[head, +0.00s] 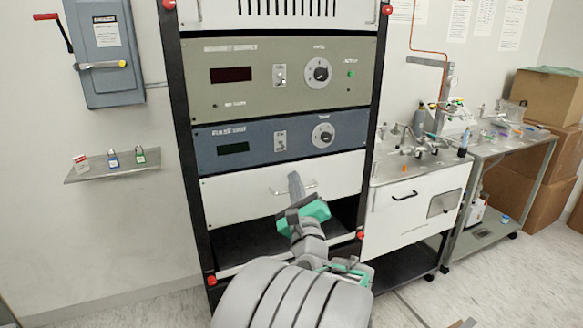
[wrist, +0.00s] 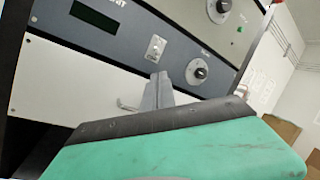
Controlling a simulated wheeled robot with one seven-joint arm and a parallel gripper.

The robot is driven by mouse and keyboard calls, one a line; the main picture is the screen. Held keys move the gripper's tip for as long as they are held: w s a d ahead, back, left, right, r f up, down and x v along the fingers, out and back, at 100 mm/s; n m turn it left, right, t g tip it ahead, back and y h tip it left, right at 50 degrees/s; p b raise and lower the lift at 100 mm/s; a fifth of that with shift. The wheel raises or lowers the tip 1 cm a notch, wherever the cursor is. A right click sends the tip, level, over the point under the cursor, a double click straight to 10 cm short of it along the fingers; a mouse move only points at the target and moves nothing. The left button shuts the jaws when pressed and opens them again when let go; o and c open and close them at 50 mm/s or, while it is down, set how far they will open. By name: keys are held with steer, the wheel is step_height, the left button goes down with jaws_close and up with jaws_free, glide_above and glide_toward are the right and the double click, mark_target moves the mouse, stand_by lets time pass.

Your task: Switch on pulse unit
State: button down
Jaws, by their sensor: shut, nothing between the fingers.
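The pulse unit (head: 225,148) is a blue-grey panel in the rack, below the olive-green magnet supply (head: 225,103). It has a dark display (head: 233,148), a small toggle switch (head: 280,140) and a round knob (head: 323,135). The wrist view shows its switch (wrist: 156,48) and knob (wrist: 196,72), tilted. I cannot tell the lever's position. My gripper (head: 295,178) is shut and empty, in front of the white drawer panel below the pulse unit. In the wrist view its fingertips (wrist: 160,78) are below the switch and appear apart from it.
The drawer handle (head: 311,186) is close beside my gripper. A wall shelf (head: 112,171) with padlocks is at left, under a grey switch box (head: 103,50). A bench (head: 415,165) with fittings stands right of the rack. Cardboard boxes (head: 548,97) are at far right.

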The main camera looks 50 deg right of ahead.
mark_target(283, 147)
steer(key=p+x, duration=0.3)
steer(key=x, duration=0.6)
steer(key=shift+w, duration=0.1)
steer(key=shift+r+p, duration=0.15)
steer(key=shift+p, duration=0.15)
